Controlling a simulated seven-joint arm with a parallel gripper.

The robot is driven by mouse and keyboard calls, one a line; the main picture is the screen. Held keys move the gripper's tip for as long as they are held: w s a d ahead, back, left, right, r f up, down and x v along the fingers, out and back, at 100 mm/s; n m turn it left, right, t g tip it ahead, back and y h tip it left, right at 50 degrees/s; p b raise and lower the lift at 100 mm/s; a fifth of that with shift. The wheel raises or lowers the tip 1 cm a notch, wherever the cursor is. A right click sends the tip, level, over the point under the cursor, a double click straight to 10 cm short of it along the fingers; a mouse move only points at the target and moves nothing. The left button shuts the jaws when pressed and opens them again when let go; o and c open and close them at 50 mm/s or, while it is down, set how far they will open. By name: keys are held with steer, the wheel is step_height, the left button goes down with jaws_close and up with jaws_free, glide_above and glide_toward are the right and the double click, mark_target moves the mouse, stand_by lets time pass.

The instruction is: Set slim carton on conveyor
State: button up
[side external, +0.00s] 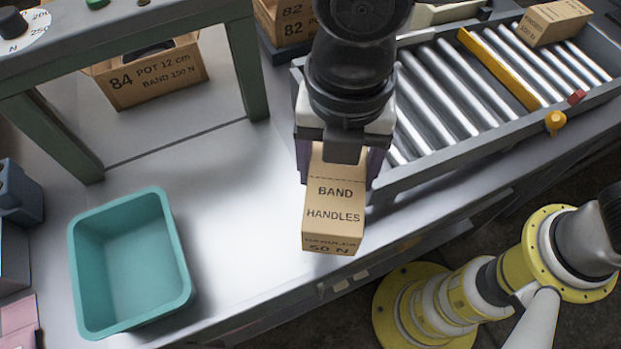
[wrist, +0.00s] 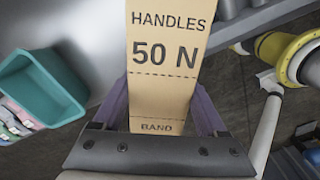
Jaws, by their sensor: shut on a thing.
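A slim tan carton (side external: 335,205) marked "BAND HANDLES 50 N" is held in my gripper (side external: 335,160). In the side view its near end sticks out below the jaws, above the table's front edge. In the wrist view the carton (wrist: 168,60) lies between the two purple fingers of my gripper (wrist: 160,105). The roller conveyor (side external: 440,170) is right of my gripper, with bare silver rollers on its near part. My arm hides the conveyor's left end. I cannot tell the carton's exact height.
A yellow bar (side external: 498,68) crosses the conveyor, and another small carton (side external: 553,20) sits beyond it. An empty teal bin (side external: 130,262) stands at the left. A carton marked 84 (side external: 150,78) sits under a green-legged frame (side external: 247,65). Another arm (side external: 500,270) stands at lower right.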

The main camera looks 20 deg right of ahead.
steer(key=w+d+r+m, duration=0.2)
steer(key=w+d+m, duration=0.3)
steer(key=d, duration=0.5)
steer(key=w+d+r+m, duration=0.2)
steer(key=d+m, duration=0.5)
steer(key=d, duration=0.3)
step_height(320, 180, down, 7)
steer(key=shift+a, duration=0.25)
steer(key=shift+w+f, duration=0.1)
steer(key=shift+f, duration=0.7)
